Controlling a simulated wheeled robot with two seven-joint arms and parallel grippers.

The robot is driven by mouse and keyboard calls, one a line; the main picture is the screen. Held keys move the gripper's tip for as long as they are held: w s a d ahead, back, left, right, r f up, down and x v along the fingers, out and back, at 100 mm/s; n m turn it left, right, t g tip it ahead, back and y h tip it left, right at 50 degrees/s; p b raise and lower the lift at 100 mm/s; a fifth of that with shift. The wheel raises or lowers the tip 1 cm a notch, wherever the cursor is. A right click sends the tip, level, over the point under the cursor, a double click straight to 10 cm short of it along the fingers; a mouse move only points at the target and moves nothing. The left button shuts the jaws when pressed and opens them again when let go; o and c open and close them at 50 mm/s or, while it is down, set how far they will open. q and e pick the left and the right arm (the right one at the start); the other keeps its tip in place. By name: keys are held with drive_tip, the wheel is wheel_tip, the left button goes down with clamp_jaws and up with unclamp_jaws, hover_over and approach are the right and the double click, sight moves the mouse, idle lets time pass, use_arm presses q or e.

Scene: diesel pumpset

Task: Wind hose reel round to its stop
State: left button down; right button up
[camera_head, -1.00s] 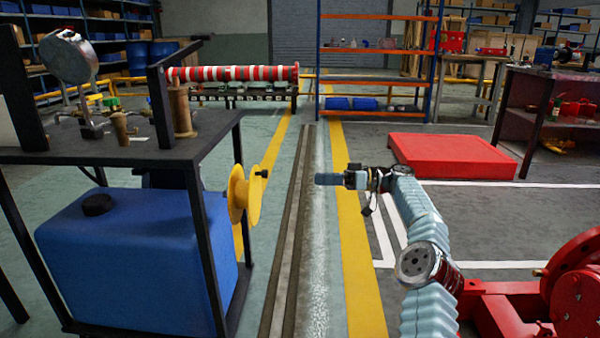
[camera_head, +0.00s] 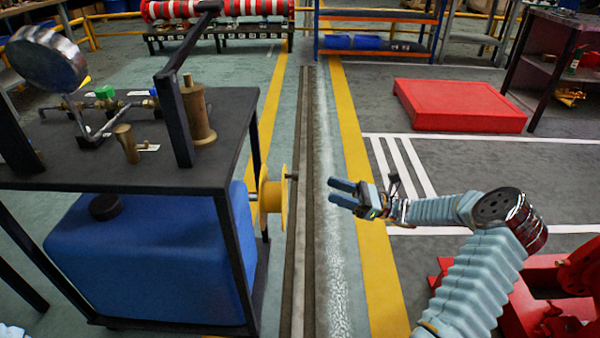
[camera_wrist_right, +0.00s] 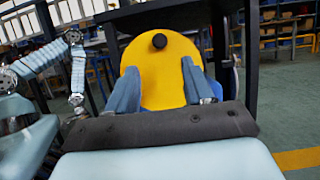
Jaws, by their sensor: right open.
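The hose reel is a yellow disc (camera_head: 271,198) on the right side of the pump stand, beside the blue tank. Its dark crank knob (camera_head: 292,177) sticks out to the right. My right gripper (camera_head: 333,191) is open and empty, to the right of the reel with its fingers pointing left at it, apart from the knob. In the right wrist view the yellow reel (camera_wrist_right: 158,80) stands face-on beyond the two fingers (camera_wrist_right: 159,72), with the black knob (camera_wrist_right: 159,41) near its top edge. My left gripper cannot be made out.
The stand's black frame (camera_head: 236,262) and blue tank (camera_head: 150,260) lie left of the reel. A gauge (camera_head: 45,58) and brass fittings sit on its top. A red platform (camera_head: 458,105) is at the back right. The floor between is clear.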

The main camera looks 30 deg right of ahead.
drive_tip(key=x, duration=1)
drive_tip(key=shift+p, duration=0.3)
drive_tip(key=shift+a, duration=0.1)
clamp_jaws()
